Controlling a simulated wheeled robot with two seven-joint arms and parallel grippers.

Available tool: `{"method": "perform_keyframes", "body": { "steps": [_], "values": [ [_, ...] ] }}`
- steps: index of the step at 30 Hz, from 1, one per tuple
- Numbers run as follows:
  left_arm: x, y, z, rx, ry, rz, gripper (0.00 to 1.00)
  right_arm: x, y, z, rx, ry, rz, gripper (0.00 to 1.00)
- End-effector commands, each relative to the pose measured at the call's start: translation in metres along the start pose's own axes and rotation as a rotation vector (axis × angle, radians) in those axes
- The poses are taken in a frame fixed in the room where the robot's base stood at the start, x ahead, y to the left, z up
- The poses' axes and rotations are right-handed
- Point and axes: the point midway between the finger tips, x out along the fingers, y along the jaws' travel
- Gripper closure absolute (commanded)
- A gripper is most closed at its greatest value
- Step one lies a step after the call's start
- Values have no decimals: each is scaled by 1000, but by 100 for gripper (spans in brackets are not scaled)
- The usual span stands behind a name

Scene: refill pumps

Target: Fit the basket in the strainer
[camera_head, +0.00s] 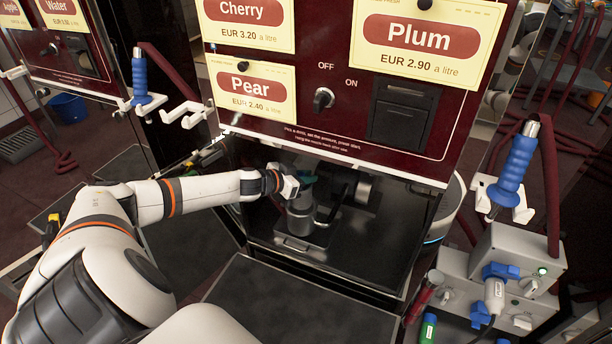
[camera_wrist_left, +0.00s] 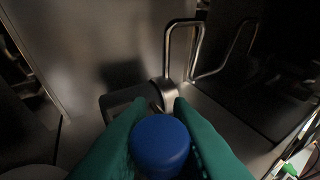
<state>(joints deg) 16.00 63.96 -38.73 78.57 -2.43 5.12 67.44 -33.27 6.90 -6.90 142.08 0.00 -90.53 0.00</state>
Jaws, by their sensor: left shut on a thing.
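My left gripper (camera_head: 306,182) reaches into the dark bay under the price panel, just above the grey metal strainer (camera_head: 299,222). In the left wrist view its green fingers (camera_wrist_left: 160,112) are shut on a round blue knob (camera_wrist_left: 160,143). The fingers and knob hide what is below, so I cannot tell how the basket sits or whether the knob is part of it. Beyond the fingertips, the wrist view shows a grey metal fitting with an upright wire loop (camera_wrist_left: 168,52). My right gripper is not in view.
The dark red price panel (camera_head: 325,125) overhangs the bay. A flat black surface (camera_head: 290,310) lies in front and is clear. A blue-handled nozzle (camera_head: 515,165) hangs at the right, above a grey box (camera_head: 515,260) with blue plugs.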

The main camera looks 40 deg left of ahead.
Motion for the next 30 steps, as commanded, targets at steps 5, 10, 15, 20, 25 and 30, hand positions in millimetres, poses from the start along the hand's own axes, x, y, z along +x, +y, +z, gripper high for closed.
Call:
{"method": "perform_keyframes", "body": {
  "steps": [5,10,15,20,25,30],
  "values": [
    [0,0,-1,0,-1,0,96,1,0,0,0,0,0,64],
    [3,0,-7,0,0,1,96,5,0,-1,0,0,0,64],
    [5,0,-13,1,-1,0,96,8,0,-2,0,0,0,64],
    [8,0,-19,0,-1,-1,96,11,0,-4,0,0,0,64],
    [10,0,-24,0,-1,0,96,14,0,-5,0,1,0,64],
    [11,0,-26,0,-1,0,96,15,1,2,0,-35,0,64]
  ]
}}
